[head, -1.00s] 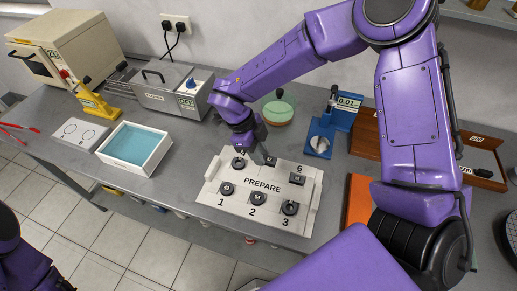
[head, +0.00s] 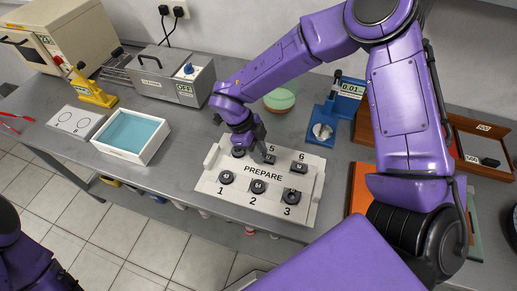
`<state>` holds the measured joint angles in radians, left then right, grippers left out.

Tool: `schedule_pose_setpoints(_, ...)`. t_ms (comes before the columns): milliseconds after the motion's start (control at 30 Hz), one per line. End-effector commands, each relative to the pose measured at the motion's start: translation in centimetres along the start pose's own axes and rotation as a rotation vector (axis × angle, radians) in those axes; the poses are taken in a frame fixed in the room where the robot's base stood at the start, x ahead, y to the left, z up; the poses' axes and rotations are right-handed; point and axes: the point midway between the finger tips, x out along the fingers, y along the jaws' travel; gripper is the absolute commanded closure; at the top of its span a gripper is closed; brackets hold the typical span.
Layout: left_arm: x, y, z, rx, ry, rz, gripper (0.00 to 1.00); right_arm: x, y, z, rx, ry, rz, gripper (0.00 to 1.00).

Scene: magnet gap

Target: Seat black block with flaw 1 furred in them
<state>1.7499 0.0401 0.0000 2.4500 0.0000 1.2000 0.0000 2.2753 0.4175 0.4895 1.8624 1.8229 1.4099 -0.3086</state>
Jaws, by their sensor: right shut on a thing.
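A white tray marked PREPARE (head: 207,188) stands on the bench with numbered places, and small dark blocks sit at them. Blocks show at place 1 (head: 227,177), place 2 (head: 258,186), place 3 (head: 291,196) and place 6 (head: 298,167). Another block (head: 238,151) is at the tray's back left, partly behind my gripper. My right gripper (head: 262,149) points down at place 5, shut on a small black block (head: 268,159). I cannot tell whether that block touches the tray. Markings on the blocks are too small to read. My left gripper is out of view.
A white-rimmed tray with a blue inside (head: 157,152) and a white two-circle plate (head: 75,121) stand left. A blue gauge reading 0.01 (head: 345,92) and a green-topped round dish (head: 281,98) stand behind. A wooden case (head: 364,130) is at right.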

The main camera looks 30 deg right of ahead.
Motion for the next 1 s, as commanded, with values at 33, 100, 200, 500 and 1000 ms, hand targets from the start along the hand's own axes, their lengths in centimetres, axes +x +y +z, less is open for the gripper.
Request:
schedule_pose_setpoints(33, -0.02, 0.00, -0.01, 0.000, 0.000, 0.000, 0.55, -0.03, 0.00, 0.00, 0.000, 0.000, 0.000, 1.00)
schedule_pose_setpoints(100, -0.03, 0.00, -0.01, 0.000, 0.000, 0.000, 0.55, -0.03, 0.00, -0.01, 0.000, 0.000, 0.000, 1.00)
schedule_pose_setpoints(200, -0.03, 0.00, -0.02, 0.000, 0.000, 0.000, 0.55, -0.03, 0.00, -0.02, 0.000, 0.000, 0.000, 1.00)
schedule_pose_setpoints(500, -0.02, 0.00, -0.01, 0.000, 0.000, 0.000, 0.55, 0.00, 0.01, -0.01, 0.000, 0.000, 0.001, 1.00)
schedule_pose_setpoints(1000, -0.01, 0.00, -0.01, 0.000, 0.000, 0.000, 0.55, 0.06, 0.01, 0.01, 0.000, 0.000, 0.000, 0.56)
